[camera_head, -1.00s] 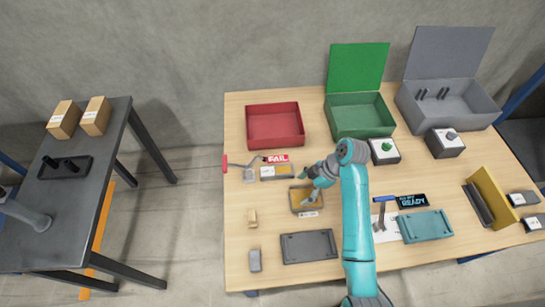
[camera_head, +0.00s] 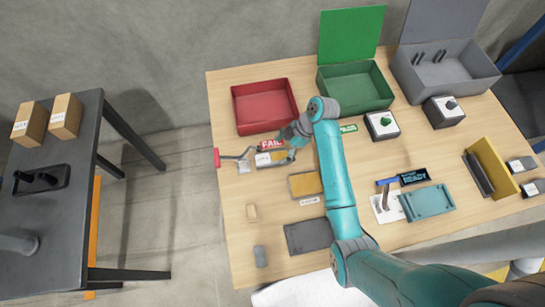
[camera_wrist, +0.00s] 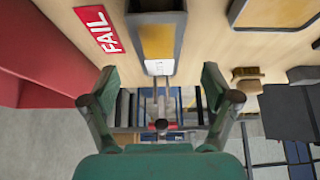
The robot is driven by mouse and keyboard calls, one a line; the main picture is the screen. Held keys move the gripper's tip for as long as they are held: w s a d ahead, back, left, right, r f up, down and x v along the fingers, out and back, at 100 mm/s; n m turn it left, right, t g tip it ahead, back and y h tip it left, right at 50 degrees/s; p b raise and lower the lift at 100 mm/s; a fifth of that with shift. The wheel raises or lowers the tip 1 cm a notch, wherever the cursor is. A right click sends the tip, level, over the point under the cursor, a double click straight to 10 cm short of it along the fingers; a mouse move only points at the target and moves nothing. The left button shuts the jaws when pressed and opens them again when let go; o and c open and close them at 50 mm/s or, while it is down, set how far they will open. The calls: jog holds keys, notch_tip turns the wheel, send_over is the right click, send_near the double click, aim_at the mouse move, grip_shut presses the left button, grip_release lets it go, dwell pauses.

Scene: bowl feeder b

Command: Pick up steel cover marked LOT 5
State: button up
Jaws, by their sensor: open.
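No marking reading LOT 5 is legible in either view. Two small grey pieces with white labels, one behind (camera_head: 521,163) and one in front (camera_head: 533,187), lie at the table's right edge; their print is too small to read. A small plain grey piece (camera_head: 260,256) lies at the front left, with no readable mark. My gripper (camera_head: 285,150) is by the narrow grey tray (camera_head: 262,159) at the table's left. In the wrist view my gripper (camera_wrist: 158,85) has its fingers spread wide, with nothing gripped. The tray (camera_wrist: 177,30), with its yellow inside and white label, shows beyond the fingertips.
A red-handled clamp (camera_head: 232,156) and a red FAIL sign (camera_head: 271,143) are close to my gripper. Red (camera_head: 293,104), green (camera_head: 365,72) and grey (camera_head: 446,72) bins line the back. A yellow-faced tray (camera_head: 305,184) and dark plate (camera_head: 308,238) lie in front.

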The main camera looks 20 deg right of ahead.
aim_at(273, 157)
jog(key=shift+x, duration=2.65)
jog(key=shift+w, duration=0.1)
jog(key=shift+c, duration=0.2)
jog(key=c, duration=1.5)
jog(key=shift+r, duration=0.1)
